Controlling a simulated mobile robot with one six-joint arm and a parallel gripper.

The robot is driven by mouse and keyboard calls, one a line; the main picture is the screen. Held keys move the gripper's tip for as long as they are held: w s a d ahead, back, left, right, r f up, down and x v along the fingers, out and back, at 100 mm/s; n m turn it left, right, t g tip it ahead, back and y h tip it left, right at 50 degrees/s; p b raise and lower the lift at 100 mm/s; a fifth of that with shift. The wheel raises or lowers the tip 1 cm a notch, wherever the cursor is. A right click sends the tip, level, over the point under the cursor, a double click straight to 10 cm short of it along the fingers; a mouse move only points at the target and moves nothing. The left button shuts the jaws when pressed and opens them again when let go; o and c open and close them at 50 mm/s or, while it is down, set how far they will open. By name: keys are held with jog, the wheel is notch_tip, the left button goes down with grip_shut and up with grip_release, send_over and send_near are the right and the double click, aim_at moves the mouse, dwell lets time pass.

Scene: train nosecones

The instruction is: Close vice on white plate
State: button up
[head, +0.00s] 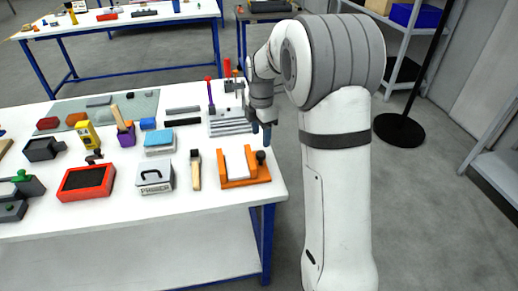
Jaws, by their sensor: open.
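An orange vice (252,166) sits near the front right corner of the white table. A white plate (236,163) lies between its two upright orange jaws. Whether both jaws touch the plate is too small to tell. A black round knob (261,157) is at the vice's right side. My gripper (261,131) is open and points down, behind and above the knob in the picture.
A hammer (195,170) and a grey-white box with a handle (155,177) stand left of the vice. A grey stepped block (229,123) with upright tools is behind it. The table's right edge (280,172) is close; open floor lies beyond.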

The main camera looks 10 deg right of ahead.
aim_at(261, 153)
notch_tip(261, 153, down, 7)
jog(key=shift+f+p, duration=0.2)
jog(key=shift+p, duration=0.1)
jog(key=c, duration=1)
jog(key=shift+o, duration=0.2)
jog(key=shift+m, duration=0.3)
jog(key=shift+m+b, duration=0.65)
jog(key=shift+m, duration=1.95)
